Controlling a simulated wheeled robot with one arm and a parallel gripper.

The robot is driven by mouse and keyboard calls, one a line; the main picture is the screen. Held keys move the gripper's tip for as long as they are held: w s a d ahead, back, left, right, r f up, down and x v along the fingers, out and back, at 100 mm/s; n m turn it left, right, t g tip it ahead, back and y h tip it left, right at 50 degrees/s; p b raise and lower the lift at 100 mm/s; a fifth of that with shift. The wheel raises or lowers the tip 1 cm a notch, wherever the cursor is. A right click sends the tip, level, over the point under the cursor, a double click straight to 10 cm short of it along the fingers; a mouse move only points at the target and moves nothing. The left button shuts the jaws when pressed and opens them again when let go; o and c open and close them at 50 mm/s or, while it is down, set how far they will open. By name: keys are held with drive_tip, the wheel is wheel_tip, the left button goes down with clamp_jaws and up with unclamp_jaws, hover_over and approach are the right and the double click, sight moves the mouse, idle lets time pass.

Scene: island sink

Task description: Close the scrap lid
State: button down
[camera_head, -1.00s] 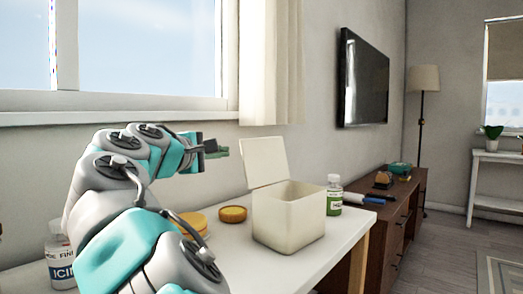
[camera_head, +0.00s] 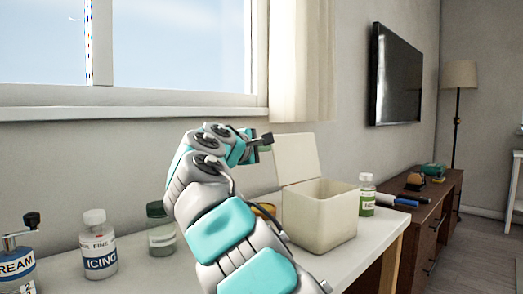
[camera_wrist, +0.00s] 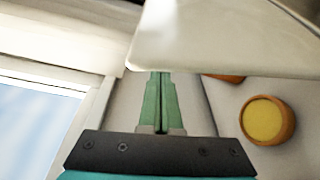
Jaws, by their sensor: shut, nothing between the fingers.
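The scrap bin (camera_head: 322,222) is a cream box on the white counter. Its lid (camera_head: 297,160) stands open, roughly upright and leaning back a little, along the bin's left side. My gripper (camera_head: 266,142) is at the left of the lid, near its upper edge. In the wrist view, my gripper (camera_wrist: 158,76) shows two green fingers shut together with nothing between them. A pale panel that looks like the lid (camera_wrist: 225,38) fills the top, right at the fingertips. I cannot tell whether they touch it.
A green-labelled bottle (camera_head: 367,196) stands right of the bin. A round yellow-topped container (camera_wrist: 266,120) sits below my gripper. The window wall is behind.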

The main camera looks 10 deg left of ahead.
sight(293, 158)
drive_tip(key=shift+s+d+r+b, duration=0.25)
drive_tip(key=shift+s+d+b, duration=0.9)
drive_tip(key=shift+b, duration=0.15)
